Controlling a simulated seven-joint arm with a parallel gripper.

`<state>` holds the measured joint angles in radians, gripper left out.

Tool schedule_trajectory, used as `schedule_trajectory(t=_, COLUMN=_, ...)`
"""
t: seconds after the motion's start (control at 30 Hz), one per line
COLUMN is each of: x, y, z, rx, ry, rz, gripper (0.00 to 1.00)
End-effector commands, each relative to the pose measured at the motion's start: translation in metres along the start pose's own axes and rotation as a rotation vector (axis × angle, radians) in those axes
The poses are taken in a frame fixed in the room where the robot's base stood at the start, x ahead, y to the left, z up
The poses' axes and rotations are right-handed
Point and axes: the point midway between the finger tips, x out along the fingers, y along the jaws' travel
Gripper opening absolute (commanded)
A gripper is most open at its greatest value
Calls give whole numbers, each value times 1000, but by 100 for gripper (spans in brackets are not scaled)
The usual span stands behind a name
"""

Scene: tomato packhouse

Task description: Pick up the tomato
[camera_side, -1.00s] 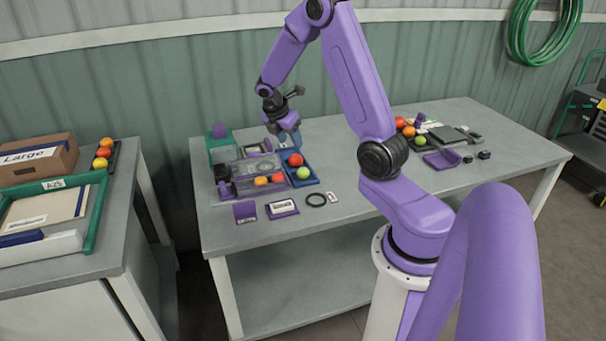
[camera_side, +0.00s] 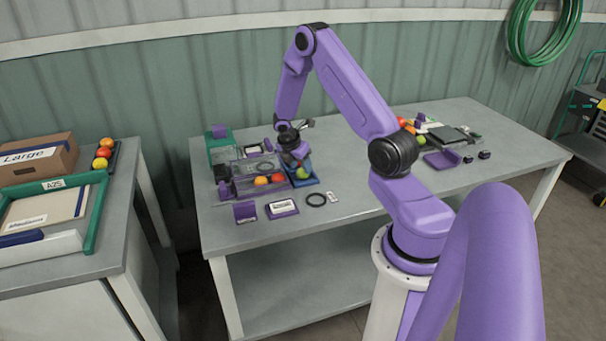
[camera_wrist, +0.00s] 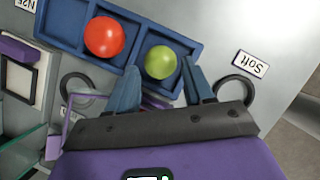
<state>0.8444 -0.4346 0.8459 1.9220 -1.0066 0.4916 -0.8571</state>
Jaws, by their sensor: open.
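My gripper (camera_wrist: 160,65) is open and empty, with one finger on each side of the green tomato's near edge. I cannot tell whether the fingers touch it. In the side view, my gripper (camera_side: 299,164) is low over the blue tray (camera_side: 310,182), just above the green tomato (camera_side: 303,174). The red tomato is mostly hidden behind my gripper there.
A clear-lidded box (camera_side: 257,167) with orange and red tomatoes stands left of the tray. More tomatoes and a purple tray (camera_side: 441,160) are farther right. The bench's middle is clear.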

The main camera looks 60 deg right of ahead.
Motion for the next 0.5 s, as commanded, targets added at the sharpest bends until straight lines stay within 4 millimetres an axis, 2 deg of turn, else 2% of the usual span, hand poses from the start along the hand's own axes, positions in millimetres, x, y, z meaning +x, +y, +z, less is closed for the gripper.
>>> schedule_trajectory(t=0.03, x=8, y=-1, z=0, rx=1, ry=1, rz=-3, gripper=52)
schedule_trajectory(t=0.2, x=23, y=0, z=0, rx=1, ry=0, rz=-1, gripper=52)
schedule_trajectory(t=0.5, x=26, y=0, z=0, rx=1, ry=0, rz=0, gripper=52)
